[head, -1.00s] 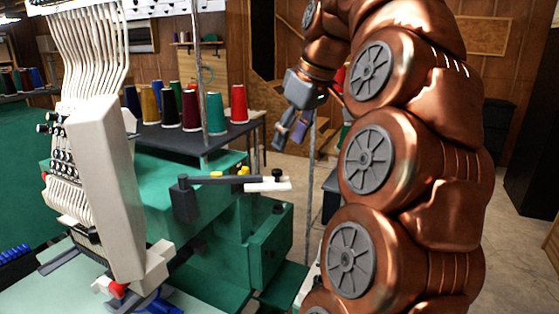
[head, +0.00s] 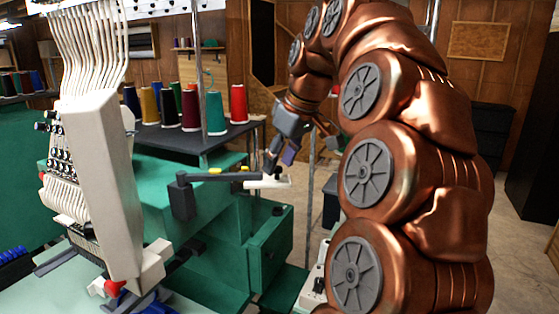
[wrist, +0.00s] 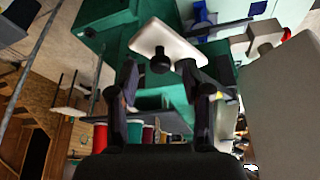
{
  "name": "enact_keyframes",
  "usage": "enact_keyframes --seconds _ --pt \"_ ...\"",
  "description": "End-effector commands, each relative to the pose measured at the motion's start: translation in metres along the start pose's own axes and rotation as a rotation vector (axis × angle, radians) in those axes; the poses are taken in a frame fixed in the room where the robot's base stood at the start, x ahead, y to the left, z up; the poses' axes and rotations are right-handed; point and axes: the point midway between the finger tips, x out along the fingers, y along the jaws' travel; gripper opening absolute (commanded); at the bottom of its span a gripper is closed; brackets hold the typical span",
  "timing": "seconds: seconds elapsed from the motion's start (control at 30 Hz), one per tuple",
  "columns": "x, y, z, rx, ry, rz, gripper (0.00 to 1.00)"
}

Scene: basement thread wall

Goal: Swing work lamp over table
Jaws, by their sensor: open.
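The work lamp is a dark jointed arm (head: 225,177) on a black bracket (head: 181,198), with a white flat head (head: 270,183) at its right end. In the wrist view the white head (wrist: 168,40) and its black knob (wrist: 160,62) sit just beyond my fingertips. My gripper (head: 281,162) is at the lamp's head in the head view, its fingers close above it. In the wrist view my gripper (wrist: 160,80) has its two fingers spread, with the knob roughly between their tips. I cannot tell whether a finger touches the lamp. The table (head: 90,285) is the pale green surface at lower left.
The white embroidery head (head: 105,185) stands left of the lamp. Green machine housing (head: 270,245) is below the lamp. Several thread cones (head: 215,113) stand on a dark shelf (head: 165,138) behind. A thin metal pole (head: 200,80) rises behind the lamp arm. Open floor (head: 510,240) lies right.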

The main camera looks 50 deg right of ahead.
Motion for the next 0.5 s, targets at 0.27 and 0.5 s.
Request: enact_keyframes --seconds 0.27,0.5 --pt "0.0066 -0.0006 0.0007 0.000 -0.002 -0.002 0.49" --pt "0.0064 -0.0005 0.0005 0.000 -0.001 -0.001 0.38"
